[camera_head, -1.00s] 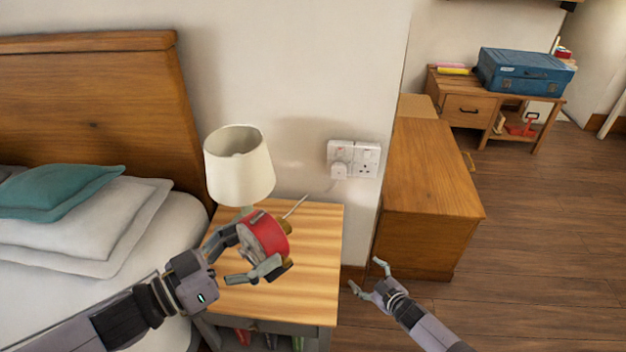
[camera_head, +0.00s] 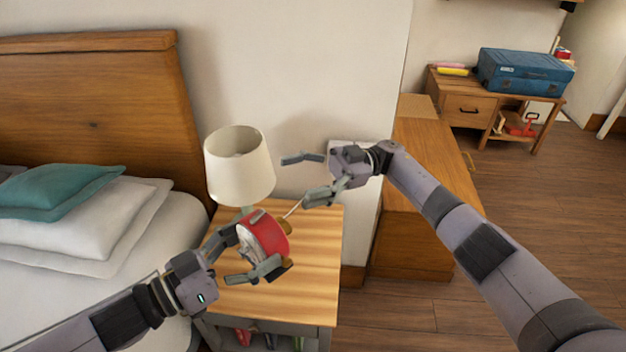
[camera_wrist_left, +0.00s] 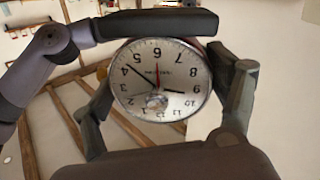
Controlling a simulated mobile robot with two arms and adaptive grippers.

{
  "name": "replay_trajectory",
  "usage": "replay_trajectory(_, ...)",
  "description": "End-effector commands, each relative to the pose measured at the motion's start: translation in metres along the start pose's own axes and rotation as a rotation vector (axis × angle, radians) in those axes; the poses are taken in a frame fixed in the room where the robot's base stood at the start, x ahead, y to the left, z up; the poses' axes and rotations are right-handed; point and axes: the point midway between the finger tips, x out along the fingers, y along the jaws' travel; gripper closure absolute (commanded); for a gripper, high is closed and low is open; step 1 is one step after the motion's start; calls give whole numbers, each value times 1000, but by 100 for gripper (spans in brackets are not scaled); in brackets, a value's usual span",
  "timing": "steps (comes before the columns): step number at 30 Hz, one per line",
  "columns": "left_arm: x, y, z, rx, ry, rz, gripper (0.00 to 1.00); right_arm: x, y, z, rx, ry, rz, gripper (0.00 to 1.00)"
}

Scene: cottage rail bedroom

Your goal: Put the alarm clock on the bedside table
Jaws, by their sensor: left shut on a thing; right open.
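The red alarm clock (camera_head: 265,236) is held in my left gripper (camera_head: 249,250), over the bedside table (camera_head: 310,285). In the left wrist view its white dial (camera_wrist_left: 160,85) faces the camera and reads upside down, between the two fingers. I cannot tell whether the clock touches the tabletop. My right gripper (camera_head: 306,176) is open, behind and to the right of the clock, over the back of the table. Its lower finger is close to the clock's back in the picture; I cannot tell whether they touch.
A lamp with a cream shade (camera_head: 239,166) stands at the back left of the table, close to the clock. The bed (camera_head: 160,240) is on the left. A wooden cabinet (camera_head: 425,180) is on the right. The table's front right is clear.

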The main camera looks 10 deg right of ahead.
Motion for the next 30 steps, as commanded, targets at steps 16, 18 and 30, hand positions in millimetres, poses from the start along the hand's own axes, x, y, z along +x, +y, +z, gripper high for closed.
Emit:
replay_trajectory(16, 0, 1, -2, 2, 4, 3, 80, 24, -42, -22, 200, -133, -267, 25)
replay_trajectory(18, 0, 1, -2, 2, 4, 3, 80, 36, -45, -21, 199, -131, -267, 25)
replay_trajectory(30, 0, 1, -2, 2, 4, 3, 80, 102, -63, -14, 199, -130, -264, 25)
